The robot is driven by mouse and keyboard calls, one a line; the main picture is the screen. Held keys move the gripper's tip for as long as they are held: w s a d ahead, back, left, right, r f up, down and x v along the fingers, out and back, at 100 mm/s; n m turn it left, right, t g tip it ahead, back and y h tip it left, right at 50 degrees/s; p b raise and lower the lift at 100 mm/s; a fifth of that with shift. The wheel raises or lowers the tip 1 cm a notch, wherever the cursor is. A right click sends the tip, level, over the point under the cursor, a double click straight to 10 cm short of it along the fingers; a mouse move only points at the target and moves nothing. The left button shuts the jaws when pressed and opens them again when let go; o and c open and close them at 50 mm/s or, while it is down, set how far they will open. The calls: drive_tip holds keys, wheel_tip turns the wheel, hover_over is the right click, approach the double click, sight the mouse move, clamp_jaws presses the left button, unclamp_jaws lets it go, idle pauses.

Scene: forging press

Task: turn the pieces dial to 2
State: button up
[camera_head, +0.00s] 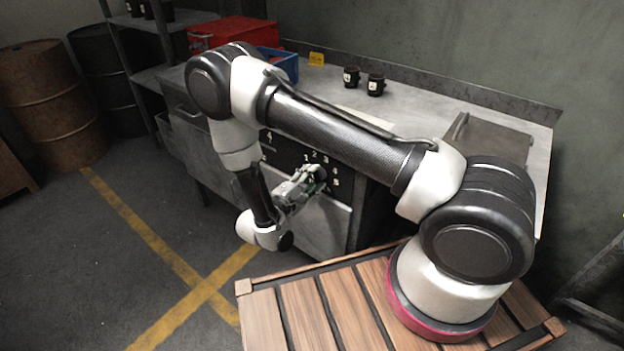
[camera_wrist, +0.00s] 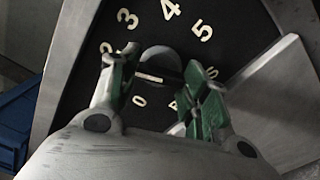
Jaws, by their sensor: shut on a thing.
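The dial (camera_wrist: 160,57) is a dark round knob on a black panel (camera_wrist: 237,38) with pale numbers around it. In the wrist view 3, 4 and 5 read clearly, 2 is partly covered by the left finger, and 0 shows below. A short pale line crosses the knob's face, roughly level in the picture; which number it points at, I cannot tell. My gripper (camera_wrist: 160,90) has its green-padded fingers on either side of the knob, shut on it. In the head view my gripper (camera_head: 318,178) is at the panel and covers the knob.
The panel is on the front of a grey metal bench (camera_head: 430,110). Two black cups (camera_head: 375,84), a red box (camera_head: 235,32) and a blue bin (camera_head: 283,66) stand on top. Barrels (camera_head: 45,95) stand at the left. Open floor with yellow lines lies in front.

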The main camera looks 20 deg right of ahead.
idle(0.3)
drive_tip(key=o, duration=1)
drive_tip(key=v, duration=1.2)
